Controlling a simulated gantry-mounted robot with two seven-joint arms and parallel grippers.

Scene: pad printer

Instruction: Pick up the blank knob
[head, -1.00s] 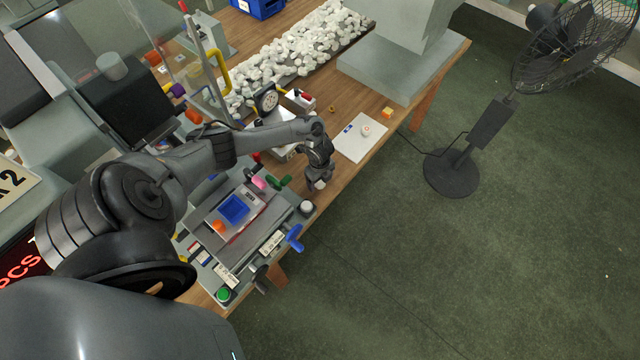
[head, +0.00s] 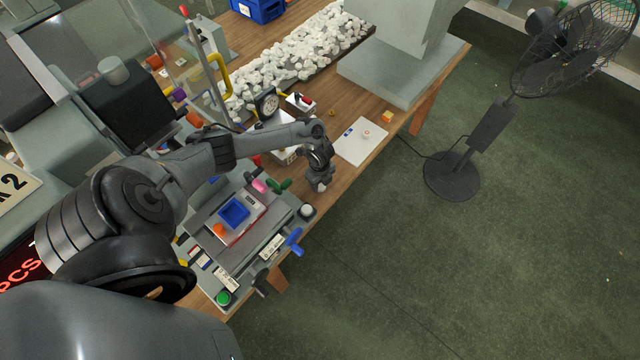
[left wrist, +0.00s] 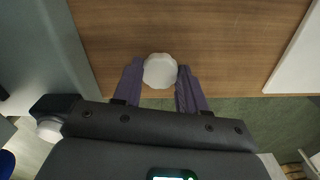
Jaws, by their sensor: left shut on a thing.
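The blank knob (left wrist: 160,71) is a white, many-sided disc. In the left wrist view it sits between the two fingertips of my left gripper (left wrist: 159,80), which is shut on it. In the head view my left gripper (head: 319,186) points down near the front edge of the wooden table, to the right of the printer's bed; the knob is mostly hidden there. Whether the knob touches the table is hard to tell. My right gripper is not in view.
A white sheet (head: 352,148) with a small pale round piece on it (head: 366,134) lies to the right. The printer bed carries a blue tray (head: 234,212) and has a blue handle (head: 294,240). A dial gauge (head: 267,102) and white rubble (head: 290,62) stand behind. A fan (head: 487,125) stands on the floor.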

